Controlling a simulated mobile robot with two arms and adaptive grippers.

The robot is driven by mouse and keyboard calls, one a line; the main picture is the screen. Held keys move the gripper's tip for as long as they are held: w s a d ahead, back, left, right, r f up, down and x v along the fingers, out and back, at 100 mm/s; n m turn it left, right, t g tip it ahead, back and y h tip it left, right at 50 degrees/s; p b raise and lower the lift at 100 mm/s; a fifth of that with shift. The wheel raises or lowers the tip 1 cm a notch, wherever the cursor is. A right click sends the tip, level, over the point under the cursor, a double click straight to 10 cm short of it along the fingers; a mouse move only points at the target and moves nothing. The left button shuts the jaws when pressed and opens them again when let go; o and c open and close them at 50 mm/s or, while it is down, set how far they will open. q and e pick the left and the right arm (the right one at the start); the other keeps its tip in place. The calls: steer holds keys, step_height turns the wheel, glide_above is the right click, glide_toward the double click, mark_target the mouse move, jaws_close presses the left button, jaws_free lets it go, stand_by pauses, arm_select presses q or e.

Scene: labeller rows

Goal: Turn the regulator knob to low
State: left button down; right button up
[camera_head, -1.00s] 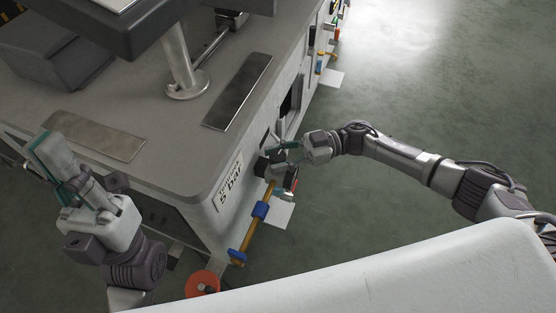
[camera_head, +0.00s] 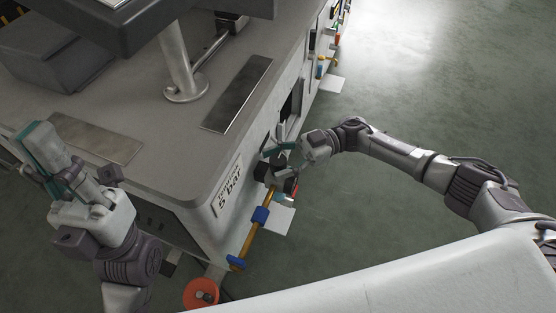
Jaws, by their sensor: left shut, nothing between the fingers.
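The regulator (camera_head: 264,170) is a dark fitting on the side of the white machine, above a yellow pipe with blue fittings. Its knob is small and partly hidden by my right gripper, so I cannot tell its setting. My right gripper (camera_head: 283,150) is right beside the regulator, with its teal-padded fingers apart; I cannot tell whether they touch the knob. My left gripper (camera_head: 44,152) is shut and empty, raised at the left beside the machine's near corner, far from the regulator.
A label reading "5 bar" (camera_head: 228,188) is on the machine's side. The grey machine top (camera_head: 165,135) carries a metal post (camera_head: 178,65). Green floor is open at the right.

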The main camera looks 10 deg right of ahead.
steer(key=shift+d, duration=0.15)
steer(key=v, duration=1.1)
steer(key=shift+d, duration=0.35)
